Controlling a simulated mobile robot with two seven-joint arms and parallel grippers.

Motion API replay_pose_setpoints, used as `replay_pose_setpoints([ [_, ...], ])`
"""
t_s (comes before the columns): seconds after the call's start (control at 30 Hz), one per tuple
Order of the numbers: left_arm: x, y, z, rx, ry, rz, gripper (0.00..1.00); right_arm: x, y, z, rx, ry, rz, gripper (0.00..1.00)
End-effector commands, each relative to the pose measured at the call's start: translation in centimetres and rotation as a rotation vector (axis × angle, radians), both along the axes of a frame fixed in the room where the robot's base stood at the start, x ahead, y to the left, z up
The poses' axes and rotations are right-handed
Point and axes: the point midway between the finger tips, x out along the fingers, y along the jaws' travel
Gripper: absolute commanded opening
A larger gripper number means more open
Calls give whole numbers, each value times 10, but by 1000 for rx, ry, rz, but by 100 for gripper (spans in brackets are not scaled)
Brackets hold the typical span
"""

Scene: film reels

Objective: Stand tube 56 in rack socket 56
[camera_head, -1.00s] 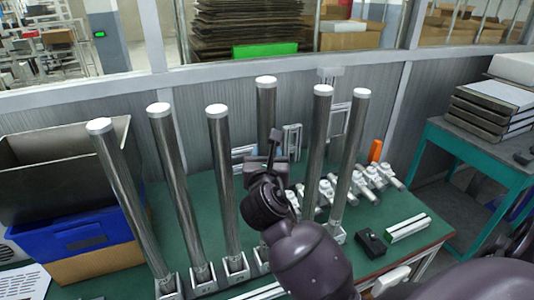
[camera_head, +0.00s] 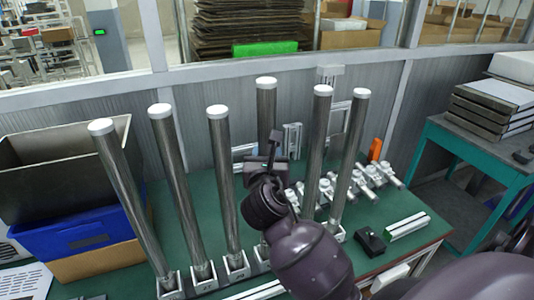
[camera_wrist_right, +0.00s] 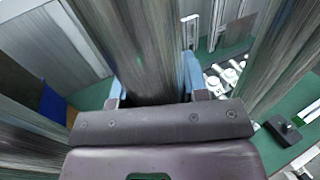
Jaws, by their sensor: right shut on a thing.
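A row of tall metal tubes with white caps stands on the green table. My right gripper (camera_head: 268,160) is shut on the tube (camera_head: 266,105) fourth from the left, gripping it partway up. This tube is close to upright, and its lower end is hidden behind my arm. In the right wrist view the tube (camera_wrist_right: 138,45) passes between the gripper's two fingers (camera_wrist_right: 155,90). Other tubes stand in metal sockets of the rack (camera_head: 204,277) along the table. No numbers are readable on tubes or sockets. My left gripper is not in view.
Neighbouring tubes (camera_head: 224,175) and (camera_head: 318,150) stand on both sides of the held one. A blue crate (camera_head: 75,235) is at the left. White-grey fittings (camera_head: 365,180), a black block (camera_head: 370,241) and a green-and-white bar (camera_head: 408,226) lie at the right.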

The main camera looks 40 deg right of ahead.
Motion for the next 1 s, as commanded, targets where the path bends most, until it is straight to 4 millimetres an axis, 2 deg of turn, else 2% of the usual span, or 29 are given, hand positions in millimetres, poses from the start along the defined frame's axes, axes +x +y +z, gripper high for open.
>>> replay_pose_setpoints([
  [0.2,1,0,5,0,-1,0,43,0,0,1,0,-2,1,0],
  [1.0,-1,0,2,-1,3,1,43,0,0,-5,-2,-2,1,0],
])
